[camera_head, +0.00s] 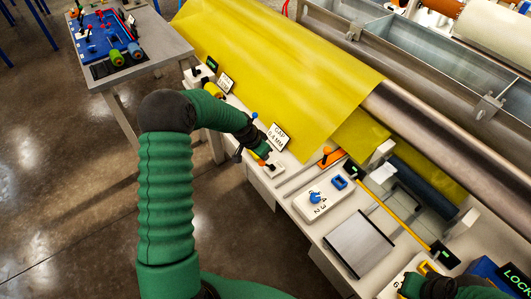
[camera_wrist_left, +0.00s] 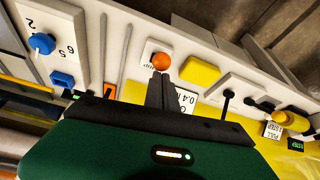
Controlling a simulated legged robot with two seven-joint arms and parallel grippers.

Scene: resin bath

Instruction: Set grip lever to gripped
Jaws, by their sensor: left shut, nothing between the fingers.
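My left gripper (camera_head: 264,152) is over the near edge of the machine's panel, below the yellow sheet. In the left wrist view its dark fingers (camera_wrist_left: 163,84) are shut and empty, with their tips just below an orange ball knob (camera_wrist_left: 161,61) on a white plate. The knob also shows beside the gripper in the head view (camera_head: 262,163). I cannot tell whether the fingers touch it. No label naming the grip lever is readable. A black lever (camera_wrist_left: 229,98) stands to the right. My right gripper (camera_head: 432,285) is partly visible at the lower right; its fingers are unclear.
A gap sign (camera_head: 278,136) stands close by my left gripper. A blue dial (camera_head: 315,197), a blue block (camera_head: 338,182) and an orange plate (camera_head: 330,158) are on the panel to the right. A yellow block (camera_wrist_left: 200,71) sits beside the knob. A side table (camera_head: 155,48) stands at upper left.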

